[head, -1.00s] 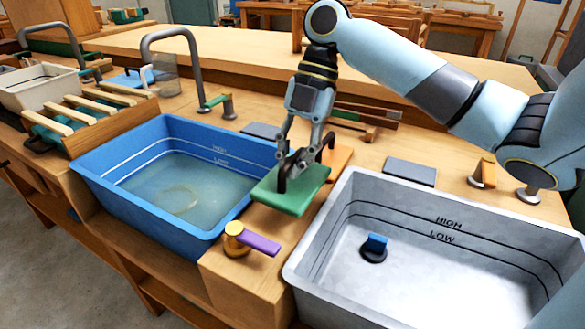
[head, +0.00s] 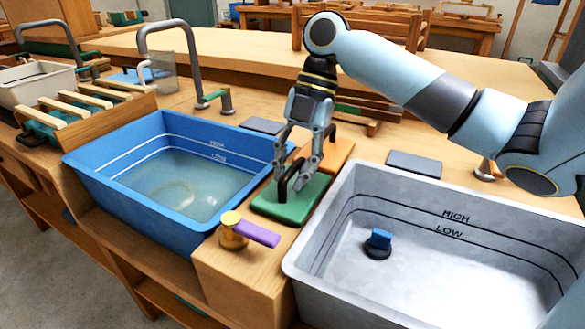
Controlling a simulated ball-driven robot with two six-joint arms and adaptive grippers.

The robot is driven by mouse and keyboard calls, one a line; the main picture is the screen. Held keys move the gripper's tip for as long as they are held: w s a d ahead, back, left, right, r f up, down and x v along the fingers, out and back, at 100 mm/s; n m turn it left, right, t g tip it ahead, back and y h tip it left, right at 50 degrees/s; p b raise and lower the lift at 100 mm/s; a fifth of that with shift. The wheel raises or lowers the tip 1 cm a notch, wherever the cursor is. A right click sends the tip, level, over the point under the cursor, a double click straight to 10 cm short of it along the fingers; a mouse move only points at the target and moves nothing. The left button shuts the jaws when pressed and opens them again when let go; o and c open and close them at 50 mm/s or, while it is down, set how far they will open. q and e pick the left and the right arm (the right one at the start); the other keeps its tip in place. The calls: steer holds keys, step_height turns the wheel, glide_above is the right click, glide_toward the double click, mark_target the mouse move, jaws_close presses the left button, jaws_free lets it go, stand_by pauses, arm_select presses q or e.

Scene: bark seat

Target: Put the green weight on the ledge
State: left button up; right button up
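The green weight (head: 297,206) is a flat green block with a black arched handle. It rests flat on the wooden ledge (head: 262,285) between the blue basin and the grey basin. My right gripper (head: 294,180) points down over it, its two fingers apart on either side of the handle. The fingers look open and partly hide the handle. My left gripper is not in view.
The blue basin (head: 100,178) holds water; the grey basin (head: 345,185) has a blue-topped plug (head: 379,240) inside. An orange block (head: 338,150) with a black handle lies just behind the weight. A brass tap with purple lever (head: 258,234) stands in front.

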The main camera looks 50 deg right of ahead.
steer(key=shift+r, duration=0.25)
steer(key=p+v, duration=0.2)
steer(key=v, duration=1)
steer(key=shift+f+p, duration=0.1)
steer(key=shift+p, duration=0.2)
